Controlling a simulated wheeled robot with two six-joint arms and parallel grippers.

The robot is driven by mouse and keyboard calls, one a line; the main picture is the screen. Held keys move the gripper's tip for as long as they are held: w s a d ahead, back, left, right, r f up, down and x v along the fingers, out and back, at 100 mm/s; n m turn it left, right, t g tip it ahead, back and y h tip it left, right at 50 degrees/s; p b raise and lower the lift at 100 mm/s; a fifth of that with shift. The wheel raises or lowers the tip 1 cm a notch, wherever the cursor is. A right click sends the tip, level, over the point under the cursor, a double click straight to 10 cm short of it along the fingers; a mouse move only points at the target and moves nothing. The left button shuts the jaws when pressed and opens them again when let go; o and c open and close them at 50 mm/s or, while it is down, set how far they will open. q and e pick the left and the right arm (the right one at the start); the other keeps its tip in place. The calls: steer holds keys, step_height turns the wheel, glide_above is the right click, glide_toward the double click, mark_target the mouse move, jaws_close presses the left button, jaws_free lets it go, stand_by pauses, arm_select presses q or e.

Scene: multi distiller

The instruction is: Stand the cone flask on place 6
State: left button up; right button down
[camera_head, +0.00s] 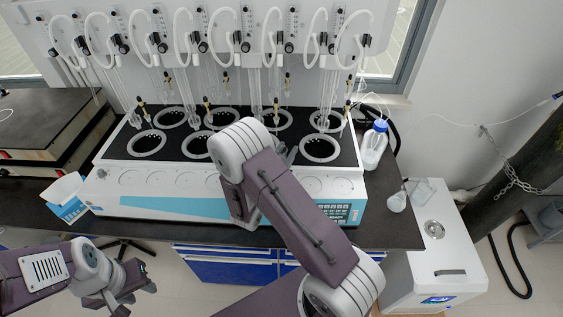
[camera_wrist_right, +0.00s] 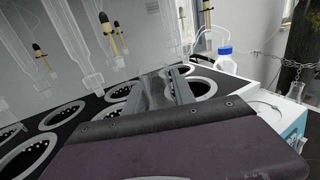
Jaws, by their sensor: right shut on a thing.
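My right gripper (camera_wrist_right: 160,88) is over the distiller's black top, shut on a clear, greyish glass piece (camera_wrist_right: 153,92), which I take to be the cone flask. Only a small part of it shows; its base is hidden. The distiller (camera_head: 108,206) has two rows of round ringed places, including a front right place (camera_head: 320,150) and a front left place (camera_head: 147,145). I cannot read which is place 6. My left gripper (camera_head: 132,296) is open and empty, low in front of the bench.
Glass tubes (camera_head: 254,95) and hoses hang above the places. A blue-capped bottle (camera_head: 374,147) stands right of the distiller. Small glassware (camera_head: 397,202) is near the bench's right edge. A blue and white box (camera_head: 67,198) stands at left.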

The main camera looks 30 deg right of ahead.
steer(key=shift+w+a+f, duration=0.3)
steer(key=shift+a+f, duration=0.05)
steer(key=shift+a, duration=0.15)
step_height(320, 180, down, 4)
steer(key=shift+f, duration=0.1)
steer(key=c, duration=1)
jaws_free()
steer(key=shift+f, duration=0.1)
steer(key=shift+c, duration=0.2)
